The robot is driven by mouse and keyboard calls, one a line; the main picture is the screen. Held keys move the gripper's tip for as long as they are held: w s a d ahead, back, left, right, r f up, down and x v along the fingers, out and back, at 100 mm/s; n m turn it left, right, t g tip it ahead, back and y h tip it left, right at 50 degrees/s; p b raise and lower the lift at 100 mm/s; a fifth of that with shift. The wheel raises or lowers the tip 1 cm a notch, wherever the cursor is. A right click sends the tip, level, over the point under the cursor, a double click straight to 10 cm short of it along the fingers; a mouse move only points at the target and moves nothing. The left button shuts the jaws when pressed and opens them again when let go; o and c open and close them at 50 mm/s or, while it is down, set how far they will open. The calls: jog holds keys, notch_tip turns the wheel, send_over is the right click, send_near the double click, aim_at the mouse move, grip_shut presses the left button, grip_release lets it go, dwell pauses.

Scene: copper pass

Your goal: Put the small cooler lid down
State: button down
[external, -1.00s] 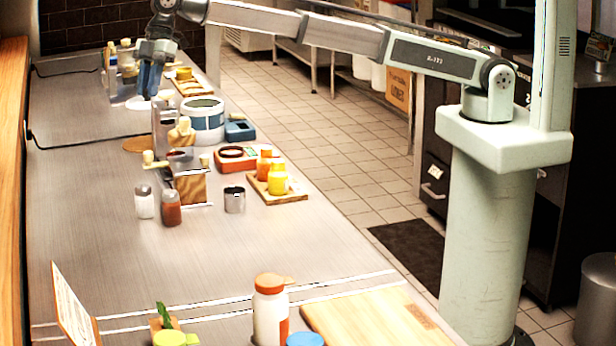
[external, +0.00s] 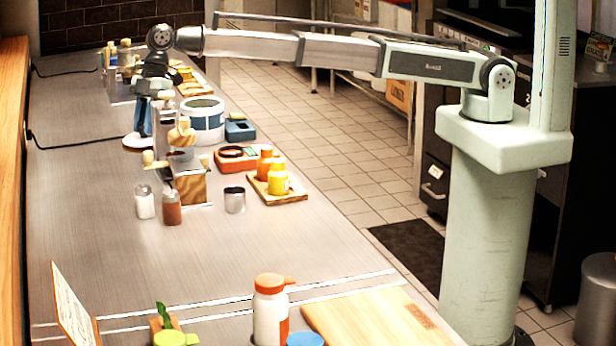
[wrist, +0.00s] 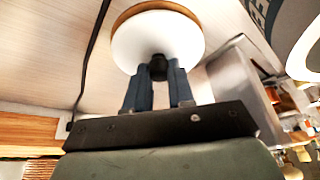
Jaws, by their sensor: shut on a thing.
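The small cooler lid is a round white disc with a dark knob; it fills the upper middle of the wrist view (wrist: 185,38) and shows as a white edge in the external view (external: 132,142). My gripper (wrist: 158,70) is shut on the lid's knob, its blue fingers on either side. In the external view my gripper (external: 143,132) points down behind the coffee grinder. A round cork mat (wrist: 130,11) lies under the lid, with only a rim showing. I cannot tell whether lid and mat touch.
The white-and-blue cooler (external: 204,116) stands just right of my gripper. The metal and wood grinder (external: 188,180) is in front, with two shakers (external: 171,208) beside it. A black cord (wrist: 92,50) runs left of the lid.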

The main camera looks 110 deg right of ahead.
jog(key=shift+f, duration=0.25)
jog(key=shift+f, duration=0.15)
jog(key=c, duration=1)
grip_release()
jog(key=shift+o, duration=0.2)
jog(key=v, duration=1.2)
jog(key=shift+d, duration=0.1)
